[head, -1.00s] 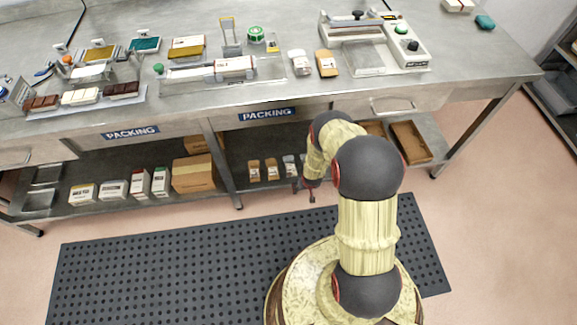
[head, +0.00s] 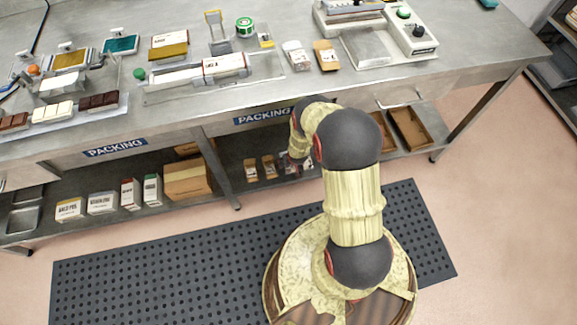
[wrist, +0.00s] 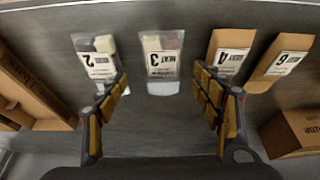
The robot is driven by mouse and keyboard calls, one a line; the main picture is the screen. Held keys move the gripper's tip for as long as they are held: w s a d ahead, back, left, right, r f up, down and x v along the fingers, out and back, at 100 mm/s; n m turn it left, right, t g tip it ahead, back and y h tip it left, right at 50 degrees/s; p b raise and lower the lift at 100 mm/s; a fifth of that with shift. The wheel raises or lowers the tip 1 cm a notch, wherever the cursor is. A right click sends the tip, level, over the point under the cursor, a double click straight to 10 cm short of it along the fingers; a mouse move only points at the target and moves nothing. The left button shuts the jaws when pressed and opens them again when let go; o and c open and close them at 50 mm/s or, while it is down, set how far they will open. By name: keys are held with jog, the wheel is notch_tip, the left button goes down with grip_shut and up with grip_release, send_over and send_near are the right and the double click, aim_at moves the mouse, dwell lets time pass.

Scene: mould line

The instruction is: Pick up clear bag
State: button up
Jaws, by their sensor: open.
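In the wrist view two clear bags lie on the grey lower shelf. One clear bag (wrist: 161,58), labelled 3, shows between my fingers and beyond their tips. The other clear bag (wrist: 97,58), labelled 2, is just left of it, its lower part close to my left finger in the picture. Both hold pale and dark pieces. My gripper (wrist: 161,88) is open, with nothing in its jaws. In the head view another clear bag (head: 296,56) stands on the bench top. My arm largely hides my gripper there.
Brown pouches labelled 4 (wrist: 231,60) and 6 (wrist: 281,63) lie right of the clear bags. A cardboard box (wrist: 295,135) sits at the right; an open brown tray (wrist: 35,95) is at the left. The bench edge (head: 180,130) overhangs the shelf.

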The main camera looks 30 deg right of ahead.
jog(key=b+x, duration=0.1)
jog(key=x, duration=0.1)
jog(key=b+x, duration=0.1)
jog(key=x, duration=0.1)
jog(key=shift+a, duration=0.2)
jog(key=shift+c, duration=0.6)
jog(key=c, duration=1.1)
jog(key=shift+c, duration=0.2)
